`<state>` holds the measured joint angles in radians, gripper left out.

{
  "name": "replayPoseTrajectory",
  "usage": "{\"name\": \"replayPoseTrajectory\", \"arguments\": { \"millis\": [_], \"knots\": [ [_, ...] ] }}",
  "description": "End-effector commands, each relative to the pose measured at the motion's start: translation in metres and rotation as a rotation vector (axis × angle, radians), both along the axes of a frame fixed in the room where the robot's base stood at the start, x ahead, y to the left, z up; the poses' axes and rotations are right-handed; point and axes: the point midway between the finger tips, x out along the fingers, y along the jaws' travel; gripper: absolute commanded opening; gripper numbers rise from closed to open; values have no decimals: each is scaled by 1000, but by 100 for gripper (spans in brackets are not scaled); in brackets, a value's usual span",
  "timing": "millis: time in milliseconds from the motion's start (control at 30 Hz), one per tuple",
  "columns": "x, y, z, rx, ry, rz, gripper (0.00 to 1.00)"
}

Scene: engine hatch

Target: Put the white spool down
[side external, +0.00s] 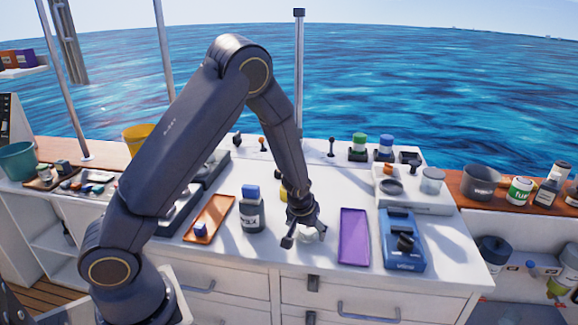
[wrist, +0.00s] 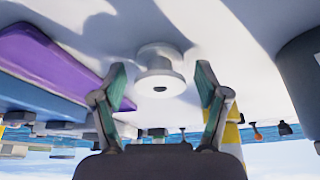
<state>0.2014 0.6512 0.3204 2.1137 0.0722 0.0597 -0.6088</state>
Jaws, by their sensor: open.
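The white spool (wrist: 160,60) stands on the white counter in the wrist view, its round flanged end with a dark centre hole facing the camera. My gripper (side external: 304,235) is open, low over the counter near its front edge. In the wrist view its two fingers are spread wide, one on each side of the spool, with clear gaps between them and it. In the side view the spool (side external: 308,237) is a small pale shape between the fingers, partly hidden by them.
A purple tray (side external: 354,237) and a blue device (side external: 402,240) lie to the right. A dark bottle with a blue cap (side external: 251,212) and an orange tray (side external: 208,219) are to the left. A yellow object (side external: 283,192) stands close behind my gripper.

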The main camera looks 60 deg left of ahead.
Motion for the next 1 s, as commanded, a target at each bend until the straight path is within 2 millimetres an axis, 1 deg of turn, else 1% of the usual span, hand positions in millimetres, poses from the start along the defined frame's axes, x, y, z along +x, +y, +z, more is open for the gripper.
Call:
{"name": "replayPoseTrajectory", "arguments": {
  "millis": [233,367,467,700,833,1000],
  "knots": [
    [0,0,1,0,0,0,75],
    [-2,-2,12,1,-2,-1,75],
    [-7,-6,29,0,-5,-2,75],
    [-25,-18,80,0,-5,-4,75],
    [-32,-23,100,0,-5,-4,75],
    [-40,-25,116,-7,-1,-5,75]
  ]
}}
